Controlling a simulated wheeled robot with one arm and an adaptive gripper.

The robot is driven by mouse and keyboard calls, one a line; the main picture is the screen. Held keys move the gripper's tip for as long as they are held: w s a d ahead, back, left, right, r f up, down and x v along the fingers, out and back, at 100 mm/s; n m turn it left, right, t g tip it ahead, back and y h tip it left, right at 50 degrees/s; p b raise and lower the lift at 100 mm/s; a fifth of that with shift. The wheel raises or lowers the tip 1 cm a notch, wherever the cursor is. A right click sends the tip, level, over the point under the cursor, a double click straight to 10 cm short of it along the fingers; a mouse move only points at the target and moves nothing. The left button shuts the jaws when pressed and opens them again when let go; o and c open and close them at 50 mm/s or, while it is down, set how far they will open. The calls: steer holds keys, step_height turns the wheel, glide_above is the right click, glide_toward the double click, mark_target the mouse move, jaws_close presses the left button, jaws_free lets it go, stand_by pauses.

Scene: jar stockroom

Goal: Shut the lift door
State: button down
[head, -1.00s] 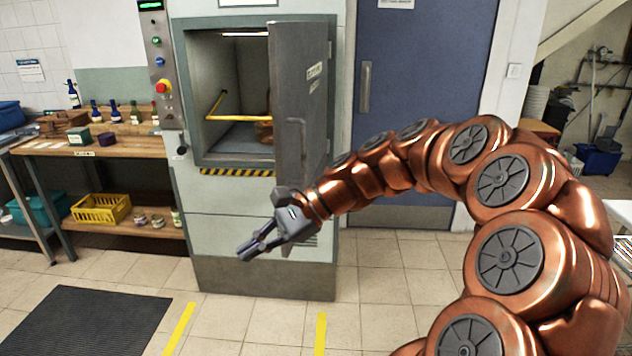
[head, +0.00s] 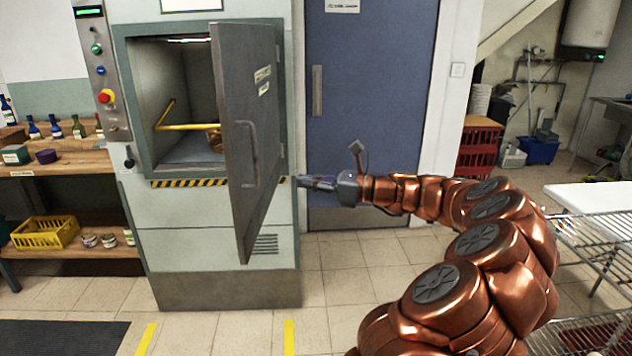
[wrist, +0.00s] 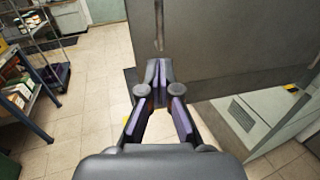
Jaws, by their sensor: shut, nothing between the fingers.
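The lift door (head: 252,130) is a grey panel with a bar handle (head: 248,155). It stands partly open, hinged on the right side of the lift cabinet (head: 215,240). Inside the lift are a yellow bar (head: 185,127) and a brown object (head: 214,139), partly hidden by the door. My gripper (head: 302,182) is shut and empty, to the right of the door and pointing left in the head view. In the wrist view the gripper (wrist: 158,68) has its fingertips close to the grey door panel (wrist: 220,45); I cannot tell whether they touch it.
A control panel (head: 100,75) is left of the lift opening. A blue room door (head: 370,110) stands behind my arm. A wooden workbench (head: 75,160) with bottles is at left, and a wire rack (head: 600,240) at right. Tiled floor lies open in front.

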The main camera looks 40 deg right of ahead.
steer(key=p+x, duration=0.1)
steer(key=x, duration=0.8)
steer(key=shift+w+a, duration=0.1)
steer(key=shift+w, duration=0.1)
